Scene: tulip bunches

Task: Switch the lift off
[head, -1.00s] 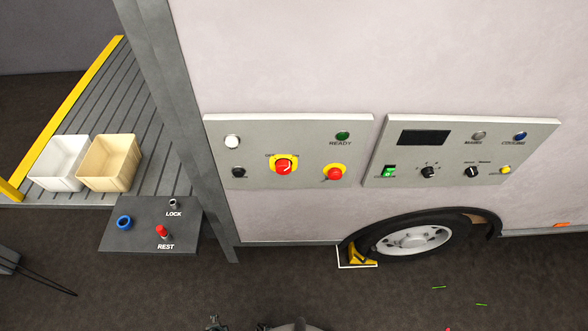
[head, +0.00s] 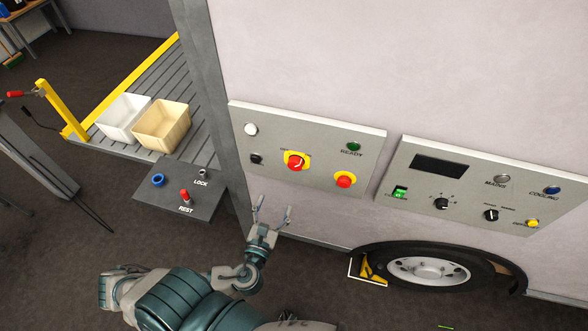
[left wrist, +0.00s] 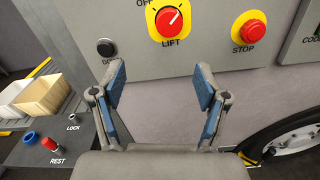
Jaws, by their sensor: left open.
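The lift switch is a red rotary knob on a yellow plate (head: 296,162) on the left grey panel (head: 320,132). In the left wrist view the knob (left wrist: 169,22) has the label LIFT below it and OFF at its upper left. Its white pointer is turned to the upper right, away from OFF. My left gripper (head: 272,210) is open and empty, just below the panel, apart from the knob. In the left wrist view its two blue-padded fingers (left wrist: 160,85) stand below the knob, one to each side. My right gripper is not in view.
A red STOP button (head: 344,180) sits right of the knob, a black button (head: 256,159) left of it. A green READY light (head: 353,146) is above. A second panel (head: 470,160) is at the right. The LOCK/REST box (head: 150,195) and two bins (head: 125,117) are left.

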